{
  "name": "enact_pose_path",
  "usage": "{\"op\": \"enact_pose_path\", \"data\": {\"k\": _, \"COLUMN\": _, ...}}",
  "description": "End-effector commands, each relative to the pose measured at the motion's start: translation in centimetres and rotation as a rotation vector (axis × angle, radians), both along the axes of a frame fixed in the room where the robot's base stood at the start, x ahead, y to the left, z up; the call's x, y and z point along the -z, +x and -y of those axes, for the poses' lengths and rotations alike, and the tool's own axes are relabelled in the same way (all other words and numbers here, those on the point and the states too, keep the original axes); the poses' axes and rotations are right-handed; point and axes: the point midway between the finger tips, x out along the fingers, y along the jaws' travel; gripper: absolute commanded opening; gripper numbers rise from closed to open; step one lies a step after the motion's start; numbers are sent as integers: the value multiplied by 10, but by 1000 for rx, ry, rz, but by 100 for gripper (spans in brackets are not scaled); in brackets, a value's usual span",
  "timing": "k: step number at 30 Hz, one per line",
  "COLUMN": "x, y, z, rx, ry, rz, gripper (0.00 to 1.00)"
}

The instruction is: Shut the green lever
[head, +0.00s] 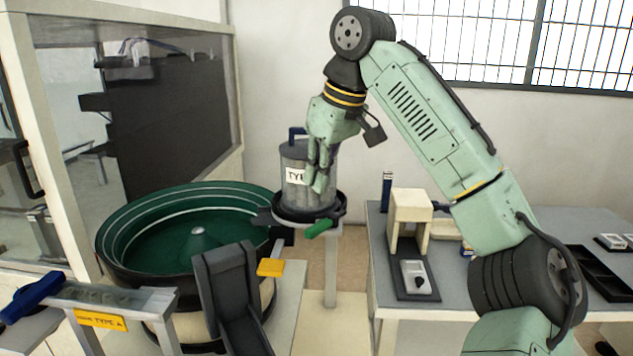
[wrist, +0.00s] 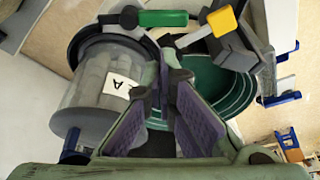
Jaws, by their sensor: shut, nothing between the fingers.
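The green lever (head: 318,228) sticks out at the lower front right of the grey cylindrical hopper in the head view. In the wrist view the green lever (wrist: 163,18) lies near the top edge, its handle pointing right. The grey hopper (head: 292,200) has a white type label, and it fills the left of the wrist view (wrist: 85,100). My gripper (head: 319,188) is shut and empty, fingers pointing down in front of the hopper and above the lever. In the wrist view my gripper (wrist: 168,62) appears below the lever, apart from it.
A green bowl feeder (head: 185,245) stands left of the hopper, with a yellow-handled lever (head: 270,267) near its rim. A dark chute (head: 232,290) rises in front. A table (head: 440,300) with a cream fixture (head: 408,210) is at right. A framed glass panel stands at left.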

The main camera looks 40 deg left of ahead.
Motion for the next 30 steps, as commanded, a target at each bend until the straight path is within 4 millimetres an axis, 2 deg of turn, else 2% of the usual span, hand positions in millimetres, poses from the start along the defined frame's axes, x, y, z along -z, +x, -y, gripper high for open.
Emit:
{"op": "enact_pose_path", "data": {"k": 6, "x": 39, "y": 1, "z": -13, "rx": -1, "ry": -3, "rz": 0, "gripper": 0}}
{"op": "enact_pose_path", "data": {"k": 12, "x": 65, "y": 1, "z": -22, "rx": -1, "ry": -1, "rz": 0, "gripper": 0}}
{"op": "enact_pose_path", "data": {"k": 18, "x": 74, "y": 1, "z": -26, "rx": 0, "ry": 0, "rz": 0, "gripper": 0}}
{"op": "enact_pose_path", "data": {"k": 30, "x": 74, "y": 1, "z": -25, "rx": -1, "ry": 1, "rz": -1, "gripper": 0}}
